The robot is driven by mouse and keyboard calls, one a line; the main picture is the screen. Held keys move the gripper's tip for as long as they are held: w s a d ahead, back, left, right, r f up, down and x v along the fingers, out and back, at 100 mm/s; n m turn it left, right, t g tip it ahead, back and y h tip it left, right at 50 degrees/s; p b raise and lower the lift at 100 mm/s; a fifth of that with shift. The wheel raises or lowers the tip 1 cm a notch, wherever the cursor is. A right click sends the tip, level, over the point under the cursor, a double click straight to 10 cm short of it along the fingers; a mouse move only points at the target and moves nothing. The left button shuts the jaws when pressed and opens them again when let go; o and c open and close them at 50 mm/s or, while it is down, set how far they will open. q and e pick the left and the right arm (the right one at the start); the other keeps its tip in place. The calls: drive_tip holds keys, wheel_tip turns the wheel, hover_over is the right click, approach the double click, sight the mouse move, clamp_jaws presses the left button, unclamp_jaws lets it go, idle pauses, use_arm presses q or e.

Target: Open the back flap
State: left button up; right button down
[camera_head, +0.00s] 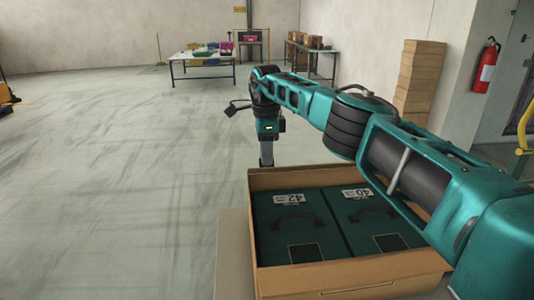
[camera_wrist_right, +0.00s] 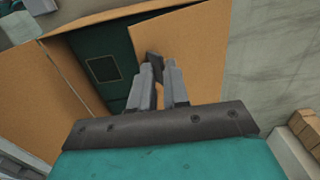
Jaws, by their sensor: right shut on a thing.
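An open cardboard carton (camera_head: 350,278) stands in front of me with two dark green shoe boxes inside, one marked 42 (camera_head: 290,228) and one marked 40 (camera_head: 368,218). The back flap (camera_head: 315,178) is a brown strip along the carton's far side. My right gripper (camera_head: 267,162) reaches down at the far left corner, at this flap. In the right wrist view the gripper (camera_wrist_right: 157,78) is shut on the edge of a brown cardboard flap (camera_wrist_right: 200,52), with dark green showing beside it. The fingertips are partly hidden. My left gripper is out of view.
My right arm passes over the carton's right side and hides part of it. A stack of cardboard boxes (camera_head: 418,75) stands behind right. Tables (camera_head: 203,60) with goods are far back.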

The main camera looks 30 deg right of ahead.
drive_tip(key=shift+w+d+f, duration=0.1)
drive_tip(key=shift+d+f, duration=0.15)
drive_tip(key=shift+f, duration=0.1)
drive_tip(key=c, duration=1.5)
unclamp_jaws()
drive_tip(key=shift+c, duration=0.2)
drive_tip(key=shift+o, duration=1.3)
drive_tip(key=shift+w+d+f, duration=0.1)
drive_tip(key=shift+w+f, duration=0.1)
drive_tip(key=shift+w, duration=0.1)
drive_tip(key=shift+r, duration=0.1)
drive_tip(key=shift+r, duration=0.1)
wheel_tip(320, 180, up, 8)
drive_tip(key=shift+a+f, duration=0.2)
drive_tip(key=shift+s, duration=0.1)
